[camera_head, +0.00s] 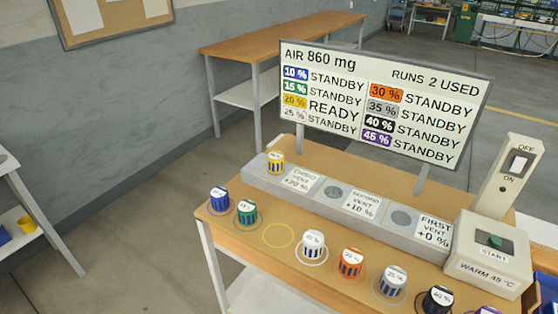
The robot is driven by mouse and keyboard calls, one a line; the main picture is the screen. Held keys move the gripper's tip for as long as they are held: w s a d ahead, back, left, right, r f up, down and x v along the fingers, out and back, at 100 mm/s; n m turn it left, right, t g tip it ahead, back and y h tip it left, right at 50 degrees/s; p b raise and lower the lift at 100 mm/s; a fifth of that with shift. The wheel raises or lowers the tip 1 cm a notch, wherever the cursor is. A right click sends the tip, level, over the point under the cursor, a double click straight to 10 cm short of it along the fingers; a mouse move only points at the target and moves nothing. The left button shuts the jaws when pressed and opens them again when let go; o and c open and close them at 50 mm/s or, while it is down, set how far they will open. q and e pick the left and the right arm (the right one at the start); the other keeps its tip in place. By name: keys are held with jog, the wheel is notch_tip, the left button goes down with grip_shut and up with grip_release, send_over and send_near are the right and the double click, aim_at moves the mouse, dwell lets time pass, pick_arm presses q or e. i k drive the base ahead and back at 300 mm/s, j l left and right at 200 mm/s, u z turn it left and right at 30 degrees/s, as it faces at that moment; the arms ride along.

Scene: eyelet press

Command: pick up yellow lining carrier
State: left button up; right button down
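The yellow lining carrier (276,164) is a small upright cylinder with a pale cap. It stands at the far left end of the grey vent block (390,218), beside the label reading +20 %. An empty yellow ring (279,236) is marked on the wooden table in front of the block. The sign board (385,103) shows 20 % as READY and the other entries as STANDBY. Neither of my grippers is in view.
A row of carriers stands along the table's front: blue (219,200), green (246,212), white (313,244), orange (350,263), grey (393,281) and black (437,300). Two vent spots are empty.

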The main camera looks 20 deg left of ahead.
aim_at(276, 159)
jog(key=j+z, duration=0.15)
jog(key=z, duration=0.5)
jog(key=j+z, duration=0.35)
jog(key=j, duration=0.2)
jog(key=k+j+z, duration=0.1)
jog(key=j+z, duration=0.25)
jog(key=j, duration=0.2)
jog(key=k+j, duration=0.1)
jog(key=j, duration=0.25)
jog(key=k+j+z, duration=0.1)
jog(key=j, duration=0.3)
jog(key=k+j, duration=0.1)
jog(key=j, duration=0.25)
jog(key=k+j, duration=0.1)
jog(key=j, duration=0.25)
jog(key=j+z, duration=0.05)
